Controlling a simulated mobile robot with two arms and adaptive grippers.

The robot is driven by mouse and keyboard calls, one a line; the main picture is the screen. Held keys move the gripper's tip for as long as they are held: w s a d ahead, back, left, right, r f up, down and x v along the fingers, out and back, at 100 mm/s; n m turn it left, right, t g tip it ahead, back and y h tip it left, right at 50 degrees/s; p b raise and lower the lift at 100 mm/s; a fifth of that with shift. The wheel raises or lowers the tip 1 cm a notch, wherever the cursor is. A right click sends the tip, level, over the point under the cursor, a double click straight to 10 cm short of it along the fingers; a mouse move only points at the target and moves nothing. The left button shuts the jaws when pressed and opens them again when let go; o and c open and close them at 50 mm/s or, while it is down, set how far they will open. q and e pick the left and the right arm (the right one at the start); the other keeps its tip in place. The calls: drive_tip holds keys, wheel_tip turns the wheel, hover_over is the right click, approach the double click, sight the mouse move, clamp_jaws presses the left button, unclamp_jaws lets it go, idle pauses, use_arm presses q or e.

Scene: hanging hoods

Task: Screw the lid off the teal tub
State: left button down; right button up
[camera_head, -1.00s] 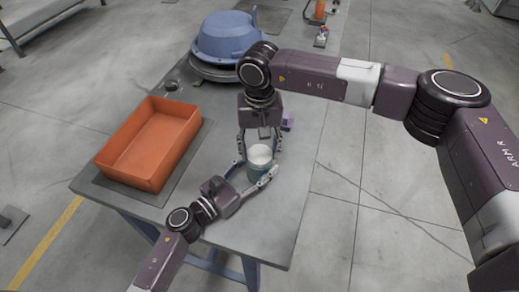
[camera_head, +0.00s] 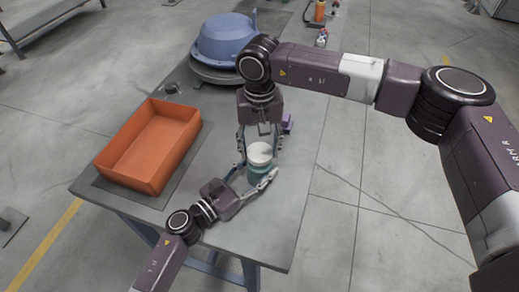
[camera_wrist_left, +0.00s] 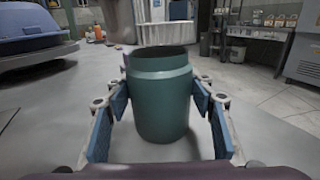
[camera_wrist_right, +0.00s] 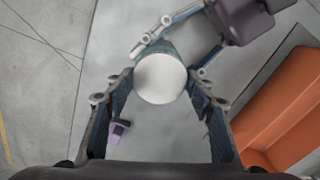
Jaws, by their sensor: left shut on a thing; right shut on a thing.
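The teal tub (camera_head: 258,174) stands upright on the grey table. In the left wrist view the tub (camera_wrist_left: 161,100) is between the blue pads of my left gripper (camera_wrist_left: 160,120), which is shut on it. The white lid (camera_head: 259,153) is held just above the tub by my right gripper (camera_head: 260,149), shut on the lid. In the left wrist view the lid (camera_wrist_left: 157,33) shows above the tub's rim, apart from it. In the right wrist view the lid (camera_wrist_right: 160,78) covers most of the tub between the fingers of my right gripper (camera_wrist_right: 160,88).
An orange crate (camera_head: 122,168) stands on a dark mat at the table's left. A blue hood-like casting (camera_head: 228,38) sits at the far end. A small purple object (camera_head: 288,123) lies near the right edge. The table's front right is clear.

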sight(259, 152)
drive_tip(key=shift+r, duration=0.2)
drive_tip(key=shift+r, duration=2)
use_arm(q)
drive_tip(key=c, duration=0.8)
unclamp_jaws()
drive_tip(key=shift+s, duration=0.1)
